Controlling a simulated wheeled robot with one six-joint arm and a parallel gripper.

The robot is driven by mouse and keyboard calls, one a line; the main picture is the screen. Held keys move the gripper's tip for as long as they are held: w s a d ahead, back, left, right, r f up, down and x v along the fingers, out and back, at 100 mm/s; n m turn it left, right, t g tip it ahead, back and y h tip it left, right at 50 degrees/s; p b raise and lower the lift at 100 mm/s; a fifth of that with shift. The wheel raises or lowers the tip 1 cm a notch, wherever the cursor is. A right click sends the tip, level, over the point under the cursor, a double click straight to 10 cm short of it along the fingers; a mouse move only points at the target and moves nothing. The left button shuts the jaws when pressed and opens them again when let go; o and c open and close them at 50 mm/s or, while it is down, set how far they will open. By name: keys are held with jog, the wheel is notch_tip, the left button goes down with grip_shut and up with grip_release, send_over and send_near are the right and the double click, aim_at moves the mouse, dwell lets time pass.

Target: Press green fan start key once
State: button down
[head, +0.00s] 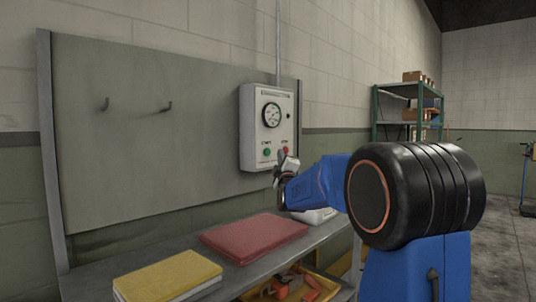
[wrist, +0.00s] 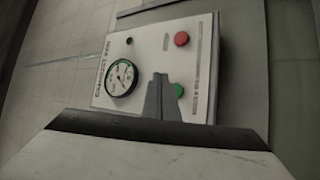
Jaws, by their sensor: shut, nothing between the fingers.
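The green start key (head: 267,152) is a round button at the lower left of a white control box on the grey panel. A red key (head: 285,150) sits to its right. In the wrist view the box appears turned, with the green key (wrist: 178,90) partly hidden behind my fingertips and the red key (wrist: 182,39) clear above it. My gripper (head: 282,157) is shut and empty, close in front of the box's lower edge, near the keys. It also shows in the wrist view (wrist: 160,80). I cannot tell whether the fingers touch the box.
The white box (head: 251,115) also carries a round gauge (head: 271,115). Two hooks are on the panel. A green shelf (head: 376,118) stands back right.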

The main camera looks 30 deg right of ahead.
jog(key=shift+w+a, duration=0.3)
jog(key=shift+w, duration=0.55)
jog(key=shift+w+a, duration=0.3)
jog(key=shift+w, duration=0.5)
jog(key=shift+w, duration=0.1)
dwell(0.8)
jog(key=shift+w+a, duration=0.15)
jog(key=shift+w, duration=0.1)
jog(key=shift+w+a, duration=0.15)
jog(key=shift+w, duration=0.2)
dwell(0.8)
dwell(0.4)
jog(key=shift+s+d, duration=0.3)
jog(key=shift+s, duration=0.45)
jog(key=s, duration=0.1)
jog(key=s+d, duration=0.1)
jog(key=s, duration=0.2)
jog(key=shift+s+d, duration=0.3)
jog(key=shift+s, duration=0.05)
